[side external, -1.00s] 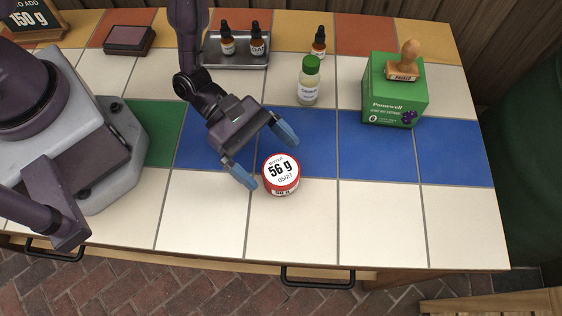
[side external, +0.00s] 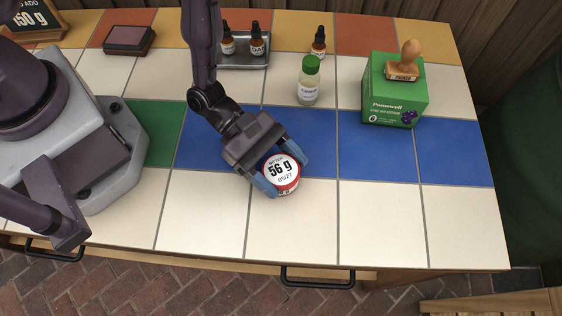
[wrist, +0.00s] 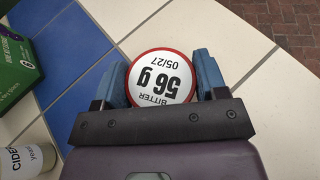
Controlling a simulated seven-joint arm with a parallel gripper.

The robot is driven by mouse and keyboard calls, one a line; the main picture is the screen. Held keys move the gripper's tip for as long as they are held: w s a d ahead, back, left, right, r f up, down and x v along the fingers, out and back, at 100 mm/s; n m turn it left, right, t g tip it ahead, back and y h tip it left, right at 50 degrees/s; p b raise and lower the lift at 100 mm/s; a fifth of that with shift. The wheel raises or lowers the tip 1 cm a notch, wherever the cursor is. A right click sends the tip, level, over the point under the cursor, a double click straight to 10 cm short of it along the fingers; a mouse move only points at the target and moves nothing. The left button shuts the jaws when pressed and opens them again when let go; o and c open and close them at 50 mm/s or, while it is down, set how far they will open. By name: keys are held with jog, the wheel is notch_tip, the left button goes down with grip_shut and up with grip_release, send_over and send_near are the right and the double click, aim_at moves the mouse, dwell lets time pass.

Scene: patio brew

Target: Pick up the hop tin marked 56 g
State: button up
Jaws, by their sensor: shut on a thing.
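The hop tin (side external: 281,171) is a short round tin with a red rim and a white lid marked 56 g and 05/27. It stands upright at the edge between the blue and white tiles. In the wrist view the tin (wrist: 161,78) sits between the two blue fingers, and its lid also reads BITTER. My gripper (side external: 286,172) is shut on the tin, with one finger on each side. The tin appears to rest on the tiles. Part of its side is hidden by the fingers.
A green-capped bottle (side external: 309,83) stands behind the tin. A green box (side external: 394,97) with a wooden stamp (side external: 405,64) on top is to the right. Dropper bottles and a metal tray (side external: 236,63) are at the back. White tiles in front and to the right are clear.

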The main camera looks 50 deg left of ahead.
aim_at(281, 170)
notch_tip(281, 170, up, 10)
dwell(0.6)
